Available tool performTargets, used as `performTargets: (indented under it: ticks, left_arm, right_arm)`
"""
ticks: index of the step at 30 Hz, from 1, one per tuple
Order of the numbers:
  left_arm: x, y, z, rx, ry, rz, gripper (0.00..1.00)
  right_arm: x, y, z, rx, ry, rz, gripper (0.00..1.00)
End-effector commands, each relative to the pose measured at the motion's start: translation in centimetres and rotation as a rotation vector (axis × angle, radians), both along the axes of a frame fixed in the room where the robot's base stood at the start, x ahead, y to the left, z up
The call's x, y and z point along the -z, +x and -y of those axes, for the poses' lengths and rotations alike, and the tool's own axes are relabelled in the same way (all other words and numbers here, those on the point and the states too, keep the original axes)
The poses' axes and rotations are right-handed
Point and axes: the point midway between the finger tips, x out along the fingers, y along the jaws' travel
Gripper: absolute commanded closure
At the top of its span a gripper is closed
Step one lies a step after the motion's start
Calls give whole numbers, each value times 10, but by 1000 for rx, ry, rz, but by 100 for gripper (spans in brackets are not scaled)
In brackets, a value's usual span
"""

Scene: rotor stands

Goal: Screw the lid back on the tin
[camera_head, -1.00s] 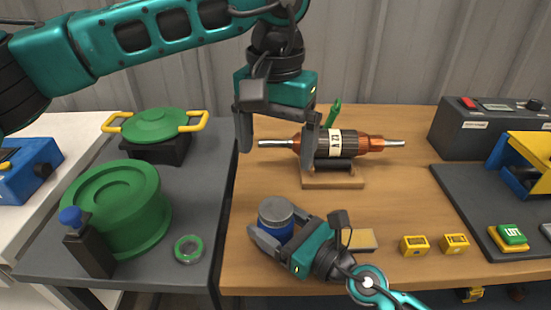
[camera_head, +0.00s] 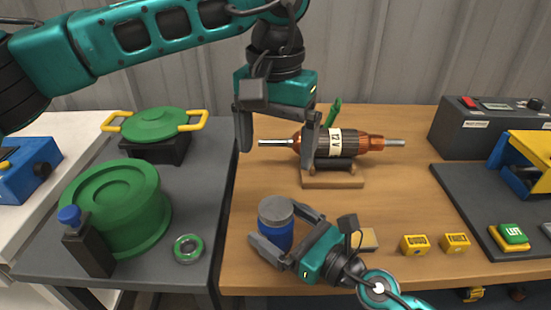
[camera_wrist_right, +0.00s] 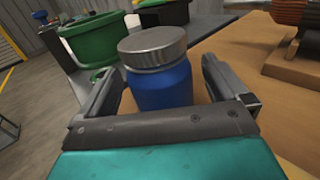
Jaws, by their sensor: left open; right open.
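The blue tin (camera_head: 275,234) stands upright near the front left of the wooden table. Its grey lid (camera_head: 276,209) sits on top; I cannot tell how tight it is. In the right wrist view the tin (camera_wrist_right: 161,88) and the silver lid (camera_wrist_right: 152,47) show between the fingers. My right gripper (camera_head: 286,226) is open, with its fingers on either side of the tin and gaps beside it. My left gripper (camera_head: 277,140) is open and empty, pointing down above the table, behind the tin and left of the rotor.
A copper rotor (camera_head: 338,144) rests on a wooden stand (camera_head: 332,179) behind the tin. Yellow blocks (camera_head: 414,244) lie at the front right. A green drum (camera_head: 117,205) and a green ring (camera_head: 188,249) are on the dark table to the left.

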Motion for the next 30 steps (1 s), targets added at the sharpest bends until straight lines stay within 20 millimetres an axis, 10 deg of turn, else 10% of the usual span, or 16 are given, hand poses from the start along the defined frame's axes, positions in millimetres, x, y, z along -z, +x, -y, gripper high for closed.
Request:
performTargets:
  ticks: [15,30]
  left_arm:
    - [51,0,0,0,0,0,7]
    - [57,0,0,0,0,0,7]
  right_arm:
    - [6,-66,74,0,-2,-2,0]
    - [0,-75,84,-1,-1,0,0]
